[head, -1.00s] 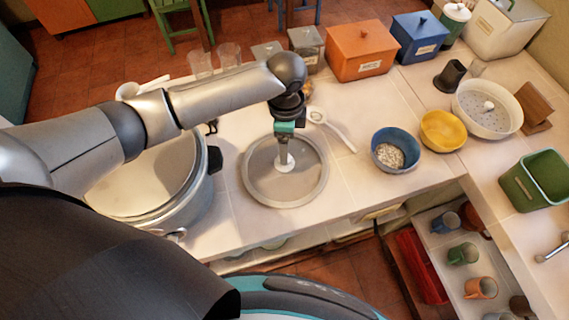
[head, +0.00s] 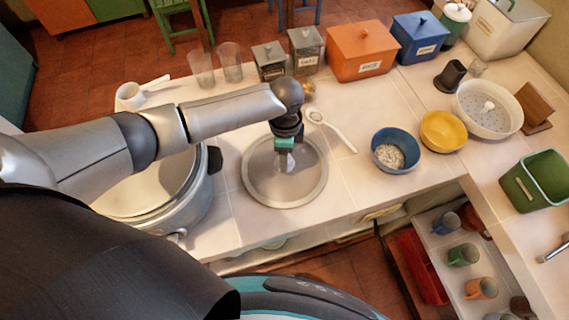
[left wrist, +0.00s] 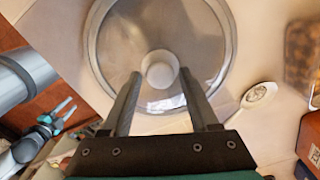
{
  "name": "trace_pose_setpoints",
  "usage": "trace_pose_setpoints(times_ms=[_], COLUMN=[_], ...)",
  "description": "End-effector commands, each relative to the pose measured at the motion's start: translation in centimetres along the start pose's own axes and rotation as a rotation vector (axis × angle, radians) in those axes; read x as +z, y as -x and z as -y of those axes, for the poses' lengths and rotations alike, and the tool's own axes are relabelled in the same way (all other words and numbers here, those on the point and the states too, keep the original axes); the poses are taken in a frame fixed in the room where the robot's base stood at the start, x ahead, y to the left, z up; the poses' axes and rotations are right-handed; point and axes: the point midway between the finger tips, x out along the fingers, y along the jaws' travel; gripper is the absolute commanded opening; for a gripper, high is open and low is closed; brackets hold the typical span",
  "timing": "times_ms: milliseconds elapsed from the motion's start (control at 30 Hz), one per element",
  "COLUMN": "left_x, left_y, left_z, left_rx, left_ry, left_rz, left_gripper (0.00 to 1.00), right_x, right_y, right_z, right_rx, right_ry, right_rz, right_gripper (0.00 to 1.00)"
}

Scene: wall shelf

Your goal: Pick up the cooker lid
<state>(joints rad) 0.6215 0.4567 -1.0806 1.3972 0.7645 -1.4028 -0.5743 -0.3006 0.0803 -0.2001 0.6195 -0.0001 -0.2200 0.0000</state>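The cooker lid (head: 262,182) is a round, grey, see-through disc with a metal rim. It lies flat on the pale tiled counter, right of the big cooker pot (head: 195,205). Its white knob (left wrist: 160,70) is in the middle of the lid in the left wrist view. My left gripper (head: 286,160) is over the lid, pointing down. In the left wrist view its two fingers (left wrist: 160,76) are apart, one on each side of the knob, with gaps visible. A small teal-tipped gripper (left wrist: 62,114), apparently my right, shows at the left, away from the lid; its opening is unclear.
A white spoon (head: 335,131) lies right of the lid. A blue bowl (head: 377,151) and a yellow bowl (head: 443,131) stand farther right. Glasses (head: 231,64), canisters (head: 305,50) and an orange box (head: 362,52) line the back. The counter's front edge is just before the lid.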

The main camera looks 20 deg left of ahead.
Motion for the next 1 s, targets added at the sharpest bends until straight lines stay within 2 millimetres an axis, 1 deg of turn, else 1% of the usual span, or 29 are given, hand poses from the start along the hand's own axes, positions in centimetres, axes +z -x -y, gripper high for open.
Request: trace_pose_setpoints(times_ms=[33,67,500,1000], left_x=[0.02,0.02,0.03,0.04], left_y=[0.02,0.02,0.04,0.04], left_z=[0.02,0.02,0.02,0.03], left_rx=[0.000,0.000,0.000,0.000], left_ry=[0.000,0.000,0.001,0.001], left_rz=[0.000,0.000,0.000,0.001], left_gripper=[0.54,0.50,0.01,0.00], right_x=[0.00,-0.01,-0.03,-0.06], right_y=[0.00,0.00,0.00,0.00], right_z=[0.03,0.03,0.05,0.06], right_rx=[0.000,0.000,-0.001,-0.001], right_ry=[0.000,0.000,0.000,-0.001], right_rz=[0.000,0.000,-0.001,-0.001], right_gripper=[0.45,0.45,0.45,0.45])
